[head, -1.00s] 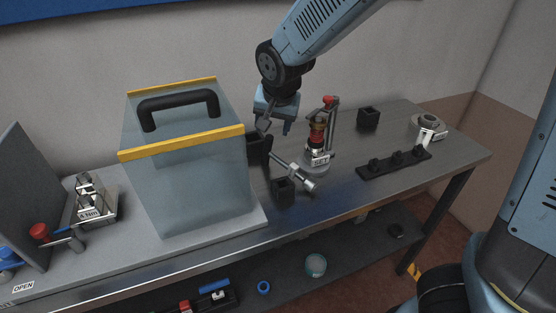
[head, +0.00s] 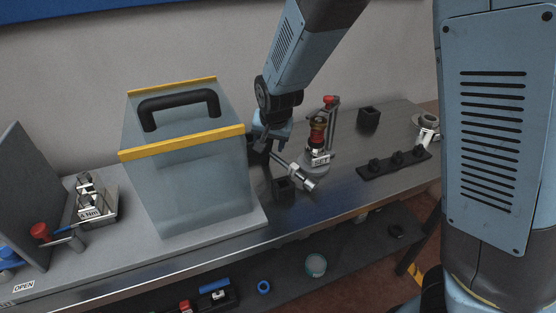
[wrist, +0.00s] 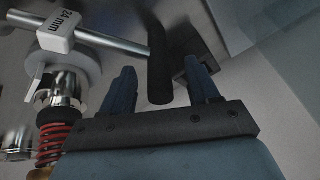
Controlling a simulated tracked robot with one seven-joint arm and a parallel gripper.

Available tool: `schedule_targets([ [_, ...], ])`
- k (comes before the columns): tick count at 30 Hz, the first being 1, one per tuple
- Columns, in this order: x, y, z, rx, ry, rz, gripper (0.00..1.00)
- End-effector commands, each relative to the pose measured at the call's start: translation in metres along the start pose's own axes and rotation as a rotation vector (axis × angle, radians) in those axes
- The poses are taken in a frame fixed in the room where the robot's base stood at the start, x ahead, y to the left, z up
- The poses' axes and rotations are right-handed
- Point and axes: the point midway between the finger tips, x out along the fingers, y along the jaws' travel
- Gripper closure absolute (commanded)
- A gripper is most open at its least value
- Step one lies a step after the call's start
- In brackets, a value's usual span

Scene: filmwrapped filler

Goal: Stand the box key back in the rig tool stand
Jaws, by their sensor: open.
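The box key (head: 294,172) has a silver shaft and a wider metal end. It slants across the bench, its far end by my gripper. In the wrist view a silver bar with a white "24 mm" tag (wrist: 60,27) meets a black cylindrical grip (wrist: 160,75). My gripper (head: 268,145) is open and points down, its fingers on either side of the black grip in the wrist view; contact cannot be told. A black square open-topped holder (head: 284,190) stands in front of the key. Which holder is the rig tool stand is not clear.
A clear case with yellow edges (head: 190,185) stands close left of my gripper. A rig with a red spring and red knob (head: 318,135) stands close right. Another black holder (head: 368,119) and a black knobbed strip (head: 393,163) are farther right. The right front bench is mostly clear.

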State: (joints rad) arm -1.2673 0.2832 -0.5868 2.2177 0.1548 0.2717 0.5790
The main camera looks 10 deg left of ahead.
Motion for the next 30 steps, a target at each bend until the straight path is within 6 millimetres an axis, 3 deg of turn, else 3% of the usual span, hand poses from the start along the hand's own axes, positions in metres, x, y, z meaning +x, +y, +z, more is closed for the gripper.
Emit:
schedule_targets([
  [9, 0.0028, 0.0001, -0.0001, 0.001, 0.0, 0.0, 0.4],
  [27, 0.0027, 0.0004, 0.0001, 0.001, -0.001, 0.0, 0.97],
  [30, 0.0028, 0.0004, 0.0003, 0.001, -0.001, 0.0, 1.0],
])
